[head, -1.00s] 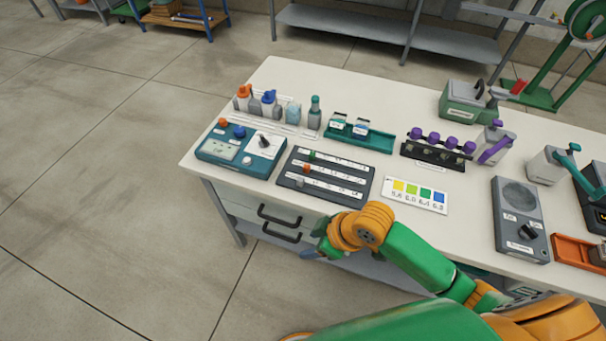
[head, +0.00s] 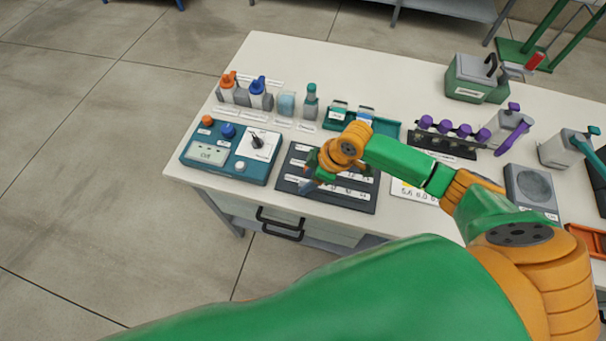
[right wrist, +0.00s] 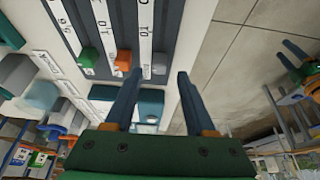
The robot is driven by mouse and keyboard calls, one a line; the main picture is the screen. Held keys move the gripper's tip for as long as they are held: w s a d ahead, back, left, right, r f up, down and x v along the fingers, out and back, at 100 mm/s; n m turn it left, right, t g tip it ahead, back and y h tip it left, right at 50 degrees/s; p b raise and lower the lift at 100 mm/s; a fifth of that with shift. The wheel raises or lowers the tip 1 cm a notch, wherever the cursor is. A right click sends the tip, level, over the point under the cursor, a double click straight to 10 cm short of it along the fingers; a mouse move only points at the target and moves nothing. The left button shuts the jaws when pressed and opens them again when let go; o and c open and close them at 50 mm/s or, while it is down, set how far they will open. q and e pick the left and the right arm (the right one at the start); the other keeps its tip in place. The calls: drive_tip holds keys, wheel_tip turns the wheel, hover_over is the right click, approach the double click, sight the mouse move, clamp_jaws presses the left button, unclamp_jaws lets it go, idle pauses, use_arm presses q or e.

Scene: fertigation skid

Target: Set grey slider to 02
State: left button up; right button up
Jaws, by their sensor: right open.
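The dark slider panel (head: 345,202) lies on the table with white numbered scales, partly covered by my right gripper (head: 314,180). In the right wrist view, the grey slider (right wrist: 158,69) sits on the scale nearest the table edge. My right gripper (right wrist: 160,75) is open there, with its two blue fingertips on either side of the grey slider's spot in the picture. I cannot tell whether they touch it. The orange slider (right wrist: 123,60) and green slider (right wrist: 88,56) are left of the fingers. A small blue-fingered shape at the right edge looks like my left gripper (right wrist: 286,62).
A teal meter box (head: 225,168) stands left of the panel. Bottles (head: 258,95) and a green tray (head: 385,127) stand behind it. A rack with purple caps (head: 445,145) is farther right.

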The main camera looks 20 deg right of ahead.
sight(302, 185)
drive_tip(key=shift+a+f, duration=0.25)
drive_tip(key=shift+f, duration=0.45)
drive_tip(key=shift+a+f, duration=0.15)
drive_tip(key=shift+f, duration=0.15)
drive_tip(key=shift+w+f, duration=0.35)
drive_tip(key=shift+w, duration=0.1)
drive_tip(key=shift+s+r, duration=0.1)
drive_tip(key=shift+s, duration=0.05)
drive_tip(key=c, duration=0.7)
clamp_jaws()
